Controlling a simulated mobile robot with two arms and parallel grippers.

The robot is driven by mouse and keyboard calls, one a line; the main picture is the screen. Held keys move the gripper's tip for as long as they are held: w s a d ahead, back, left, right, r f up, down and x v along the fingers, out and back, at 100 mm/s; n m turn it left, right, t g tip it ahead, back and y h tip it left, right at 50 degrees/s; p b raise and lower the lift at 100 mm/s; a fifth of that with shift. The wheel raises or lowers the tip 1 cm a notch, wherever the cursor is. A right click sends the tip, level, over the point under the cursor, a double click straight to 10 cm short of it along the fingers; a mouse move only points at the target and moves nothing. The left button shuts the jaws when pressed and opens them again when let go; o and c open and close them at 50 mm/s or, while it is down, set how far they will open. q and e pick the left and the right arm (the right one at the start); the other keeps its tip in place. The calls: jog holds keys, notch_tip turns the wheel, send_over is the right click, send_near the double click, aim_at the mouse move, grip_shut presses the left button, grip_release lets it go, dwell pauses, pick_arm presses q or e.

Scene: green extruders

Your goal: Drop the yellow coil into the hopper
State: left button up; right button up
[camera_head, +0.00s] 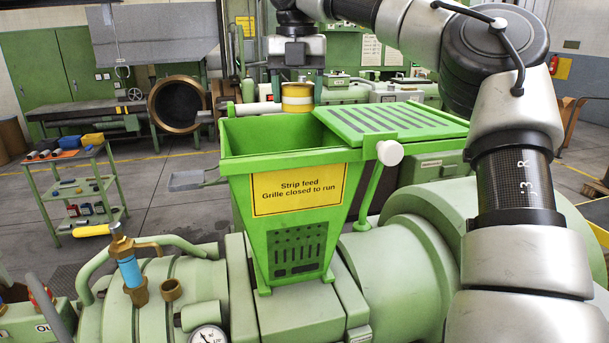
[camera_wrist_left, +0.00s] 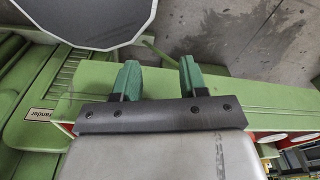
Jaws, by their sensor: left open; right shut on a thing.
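The yellow coil (camera_head: 297,97), with a pale band around it, is in my right gripper (camera_head: 297,90) near the top centre of the head view. The right gripper points down, shut on the coil. In the picture the coil appears at the back rim of the green hopper (camera_head: 310,205); its exact depth over the opening is hard to tell. The hopper's slotted grille (camera_head: 385,120) is swung open to the right, leaving the mouth uncovered. My left gripper (camera_wrist_left: 160,80) shows only in the left wrist view, open with nothing between its green fingers.
The hopper stands on a green extruder barrel (camera_head: 385,275). A brass valve with a blue sleeve (camera_head: 131,272) and a pressure gauge (camera_head: 208,336) are at its left. A green cart (camera_head: 75,190) with tools stands on the floor behind. My right arm fills the right side.

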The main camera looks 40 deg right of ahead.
aim_at(294, 111)
jog(key=f, duration=0.1)
jog(key=w+f, duration=0.1)
jog(key=f, duration=0.1)
jog(key=shift+f, duration=0.2)
jog(key=shift+w+f, duration=0.1)
jog(key=shift+f, duration=0.35)
pick_arm(q)
jog(key=shift+w, duration=0.9)
pick_arm(e)
jog(key=shift+s, duration=0.25)
pick_arm(q)
jog(key=shift+s, duration=0.1)
pick_arm(e)
jog(key=o, duration=1)
jog(key=shift+w, duration=0.1)
pick_arm(q)
jog(key=shift+s, duration=0.15)
pick_arm(e)
jog(key=shift+o, duration=0.2)
